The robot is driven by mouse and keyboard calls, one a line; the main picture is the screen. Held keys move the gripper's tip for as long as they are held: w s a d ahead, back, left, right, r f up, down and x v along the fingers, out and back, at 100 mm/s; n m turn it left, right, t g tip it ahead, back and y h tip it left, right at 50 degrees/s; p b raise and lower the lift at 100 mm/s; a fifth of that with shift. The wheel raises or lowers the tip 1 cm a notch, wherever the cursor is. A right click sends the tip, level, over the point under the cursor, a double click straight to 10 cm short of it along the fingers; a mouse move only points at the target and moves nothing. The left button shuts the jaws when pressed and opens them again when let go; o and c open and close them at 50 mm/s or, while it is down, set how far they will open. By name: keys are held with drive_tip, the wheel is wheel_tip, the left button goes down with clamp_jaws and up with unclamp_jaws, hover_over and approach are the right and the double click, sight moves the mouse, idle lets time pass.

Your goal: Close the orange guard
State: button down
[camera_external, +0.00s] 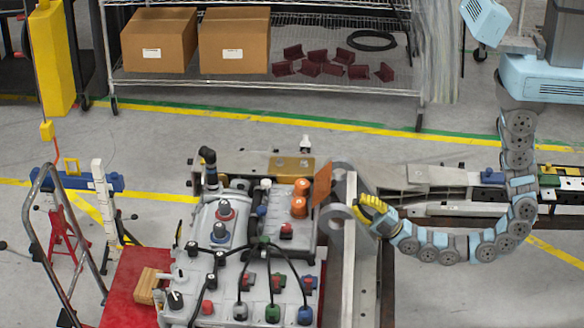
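The orange guard (322,185) is a small flat orange plate. It stands tilted up at the right edge of the grey chassis fixture (212,262), beside grey rounded metal plates. My gripper (367,212), yellow and black, is to the right of and slightly below the guard, close to the rounded plates. It looks apart from the guard. Its fingers are small and bunched in this view, so I cannot tell whether they are open or shut.
Orange round caps (300,196) sit just left of the guard. Black cables and coloured knobs (273,312) cover the fixture's front. A wire rack (290,85) with cardboard boxes (158,40) stands behind, across clear floor.

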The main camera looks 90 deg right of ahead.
sight(330, 181)
drive_tip(key=x, duration=0.7)
drive_tip(key=shift+b, duration=0.3)
drive_tip(key=shift+a+r, duration=0.1)
drive_tip(key=shift+r, duration=0.1)
drive_tip(key=shift+r+p, duration=0.15)
drive_tip(key=shift+p, duration=0.25)
drive_tip(key=shift+w+g, duration=0.1)
drive_tip(key=shift+g, duration=0.2)
